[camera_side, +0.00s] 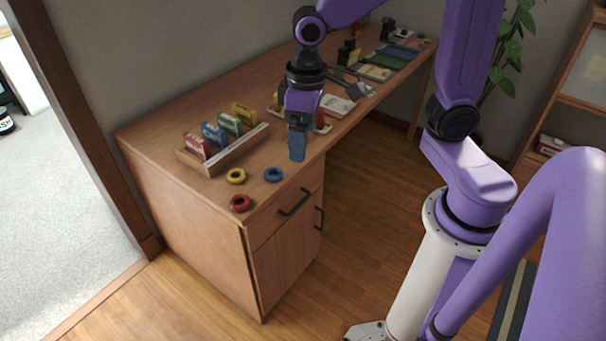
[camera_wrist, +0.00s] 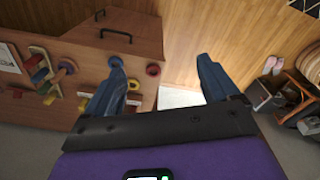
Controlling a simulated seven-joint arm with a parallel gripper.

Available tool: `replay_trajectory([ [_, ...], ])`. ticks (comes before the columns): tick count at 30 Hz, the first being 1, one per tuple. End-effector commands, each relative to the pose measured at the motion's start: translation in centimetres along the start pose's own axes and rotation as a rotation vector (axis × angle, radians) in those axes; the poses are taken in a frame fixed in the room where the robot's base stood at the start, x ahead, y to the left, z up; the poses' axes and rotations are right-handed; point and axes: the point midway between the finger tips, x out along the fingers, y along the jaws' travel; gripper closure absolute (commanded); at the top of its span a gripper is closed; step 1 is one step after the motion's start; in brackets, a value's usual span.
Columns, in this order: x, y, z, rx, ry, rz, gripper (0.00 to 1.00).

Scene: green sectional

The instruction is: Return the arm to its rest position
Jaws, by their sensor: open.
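My gripper (camera_side: 297,150) hangs fingers-down above the wooden desk, near its front edge and beyond the blue ring in the side view. In the wrist view, its two blue fingers (camera_wrist: 160,62) are spread wide with nothing between them. In the side view the fingers overlap each other, so the gap is hidden there. My purple arm arches from its base on the right over to the desk.
On the desk (camera_side: 165,137) lie a yellow ring (camera_side: 236,176), a blue ring (camera_side: 273,174) and a red ring (camera_side: 240,203). A wooden rack (camera_side: 222,153) holds several coloured cards.

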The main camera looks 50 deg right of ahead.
Motion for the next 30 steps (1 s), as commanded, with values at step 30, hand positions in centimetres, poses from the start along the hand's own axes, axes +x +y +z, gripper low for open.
replay_trajectory([
  [30, -0.2, -3.8, 15.4, -0.684, -0.014, -0.042, 0.12],
])
